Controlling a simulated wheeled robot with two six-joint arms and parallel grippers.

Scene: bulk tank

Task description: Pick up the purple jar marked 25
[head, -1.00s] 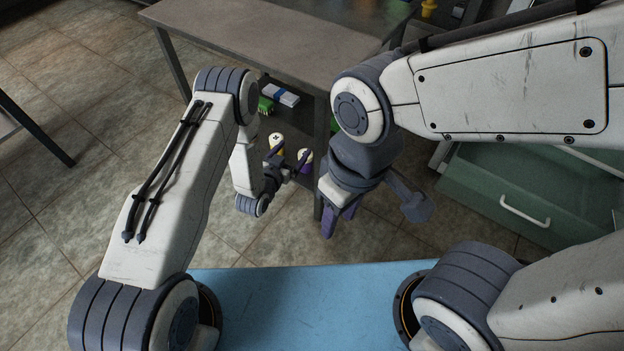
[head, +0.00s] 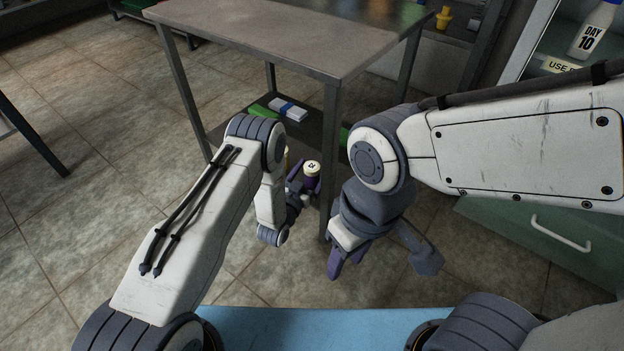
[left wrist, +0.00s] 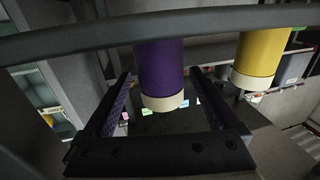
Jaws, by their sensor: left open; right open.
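The purple jar (head: 309,181) with a pale lid stands upright by the lower shelf of the metal table; the dark mark on its lid is too small to read. My left gripper (head: 303,188) is open at the jar. In the left wrist view the purple jar (left wrist: 162,68) appears between the two spread fingers of the left gripper (left wrist: 160,88), with a gap on each side. Whether the jar is fully between the fingertips in depth is hard to tell. My right gripper (head: 347,263) is open and empty, nearer to me and to the right, pointing down.
A yellow jar (left wrist: 256,60) stands beside the purple one; my left arm mostly hides it in the head view. The table leg (head: 325,205) rises close to the right of the jar. A white and blue box (head: 288,108) lies on the lower shelf (head: 318,115). A green drawer (head: 530,235) is at right.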

